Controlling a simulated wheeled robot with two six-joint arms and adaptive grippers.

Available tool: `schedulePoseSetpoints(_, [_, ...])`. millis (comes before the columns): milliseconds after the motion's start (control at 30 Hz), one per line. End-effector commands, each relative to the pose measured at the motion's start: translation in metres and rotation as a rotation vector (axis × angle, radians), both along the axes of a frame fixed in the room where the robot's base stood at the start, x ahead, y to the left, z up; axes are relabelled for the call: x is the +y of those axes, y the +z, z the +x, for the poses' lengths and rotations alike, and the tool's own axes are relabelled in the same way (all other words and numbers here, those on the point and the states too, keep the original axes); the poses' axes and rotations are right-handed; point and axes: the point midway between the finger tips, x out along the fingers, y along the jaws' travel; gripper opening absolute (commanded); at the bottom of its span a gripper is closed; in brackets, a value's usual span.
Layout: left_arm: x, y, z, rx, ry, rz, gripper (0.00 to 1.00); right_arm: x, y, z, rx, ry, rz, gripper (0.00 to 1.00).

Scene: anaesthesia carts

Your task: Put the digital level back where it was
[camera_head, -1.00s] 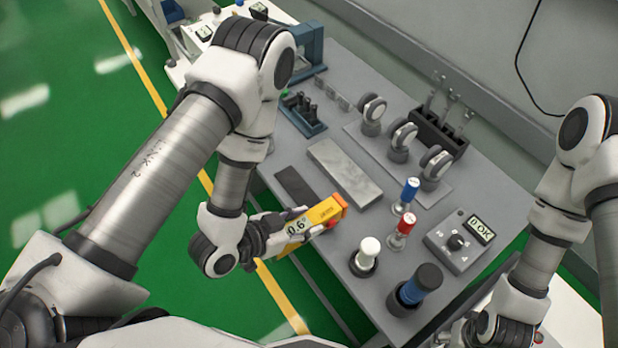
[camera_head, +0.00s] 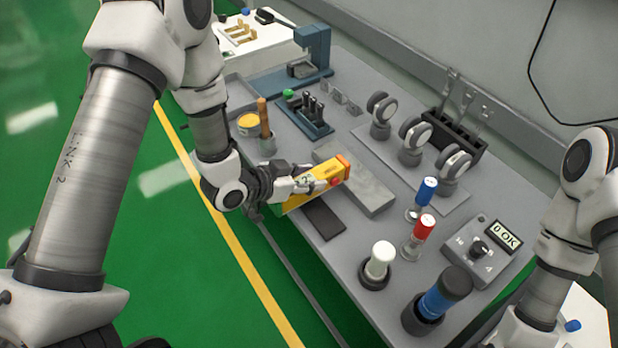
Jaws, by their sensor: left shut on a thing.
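The digital level is a yellow box with an orange end (camera_head: 336,172). My left gripper (camera_head: 308,182) is shut on it and holds it above the near edge of the workbench. The level lies across the view between a dark flat pad (camera_head: 323,220) and a light grey metal slab (camera_head: 372,192), partly covering both. Whether it touches the slab cannot be told. The gripper fingers hide part of its side and display. My right gripper is out of view; only my right arm shows at the lower right.
The grey workbench (camera_head: 325,248) holds a blue stand (camera_head: 316,48), round dial gauges (camera_head: 417,135), blue and red-topped tools (camera_head: 424,228), a white-topped one (camera_head: 380,260), a large blue-black one (camera_head: 443,297) and an "OK" box (camera_head: 482,250). A wooden-handled tool (camera_head: 264,120) stands near my left arm.

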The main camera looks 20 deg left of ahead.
Motion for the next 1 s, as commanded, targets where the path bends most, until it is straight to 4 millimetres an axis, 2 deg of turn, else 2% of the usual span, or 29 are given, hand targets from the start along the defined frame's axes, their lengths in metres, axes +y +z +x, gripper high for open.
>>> schedulePoseSetpoints(67, [0.0, -0.007, 0.0, -0.002, 0.001, -0.001, 0.0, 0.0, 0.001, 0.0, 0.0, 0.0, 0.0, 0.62])
schedulePoseSetpoints(500, [0.0, -0.016, 0.0, -0.003, 0.0, -0.001, 0.0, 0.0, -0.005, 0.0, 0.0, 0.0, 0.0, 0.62])
schedulePoseSetpoints(533, [0.0, -0.015, 0.0, -0.002, 0.0, 0.0, 0.5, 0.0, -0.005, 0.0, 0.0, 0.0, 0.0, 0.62])
schedulePoseSetpoints(600, [0.0, -0.014, 0.0, -0.002, 0.0, 0.0, 0.68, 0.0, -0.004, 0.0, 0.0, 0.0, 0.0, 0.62])
schedulePoseSetpoints(867, [0.0, -0.014, 0.0, -0.002, 0.0, 0.0, 0.68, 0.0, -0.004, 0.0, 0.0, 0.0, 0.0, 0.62])
schedulePoseSetpoints(1000, [0.0, -0.002, 0.0, -0.004, 0.0, 0.0, 0.68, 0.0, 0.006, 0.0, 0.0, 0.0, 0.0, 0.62])
